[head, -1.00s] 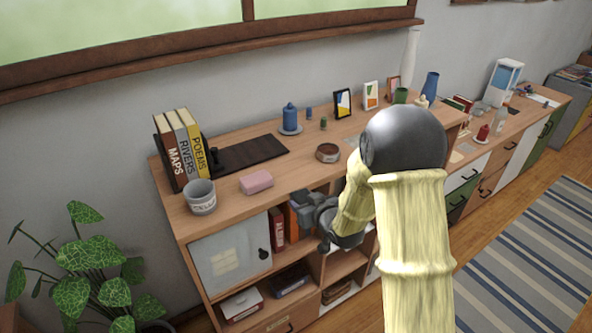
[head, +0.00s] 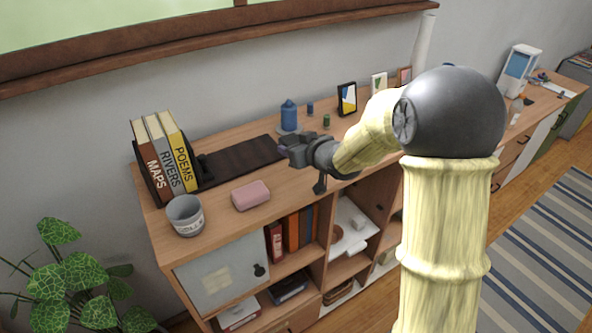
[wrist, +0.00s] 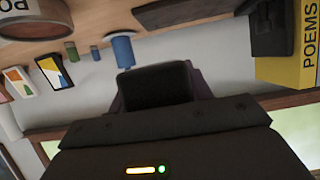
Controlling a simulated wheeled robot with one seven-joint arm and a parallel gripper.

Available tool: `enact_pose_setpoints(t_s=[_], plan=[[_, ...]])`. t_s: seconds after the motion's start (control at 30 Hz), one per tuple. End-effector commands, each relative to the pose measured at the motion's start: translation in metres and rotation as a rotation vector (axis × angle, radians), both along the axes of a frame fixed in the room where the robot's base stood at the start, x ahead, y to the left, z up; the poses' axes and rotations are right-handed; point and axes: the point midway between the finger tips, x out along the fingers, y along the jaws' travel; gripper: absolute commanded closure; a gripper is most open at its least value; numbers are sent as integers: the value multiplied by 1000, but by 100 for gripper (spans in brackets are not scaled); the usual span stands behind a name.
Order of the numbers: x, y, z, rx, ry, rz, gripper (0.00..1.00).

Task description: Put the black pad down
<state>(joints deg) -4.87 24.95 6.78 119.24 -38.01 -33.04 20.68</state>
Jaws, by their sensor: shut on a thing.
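My gripper (head: 290,149) is over the wooden cabinet top, near the right end of a dark flat mat. It is shut on the black pad (wrist: 155,85), which shows as a small dark block with rounded corners in the middle of the wrist view. In the head view the pad is too small and dark to tell from the gripper. The gripper's dark body (wrist: 160,140) fills the lower part of the wrist view. I cannot tell how high the pad is above the top.
The cabinet top (head: 222,222) holds a dark mat (head: 240,162), books (head: 160,155) with a bookend, a grey cup (head: 186,215), a pink block (head: 250,195), a blue canister (head: 289,115) and picture frames (head: 347,99). Bare wood shows around the pink block.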

Motion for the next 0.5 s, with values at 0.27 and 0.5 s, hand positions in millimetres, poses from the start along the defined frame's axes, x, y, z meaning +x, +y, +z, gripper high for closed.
enact_pose_setpoints(t_s=[0.27,0.5], plan=[[-1,2,1,1,-1,3,80],[-1,2,-8,1,4,3,80]])
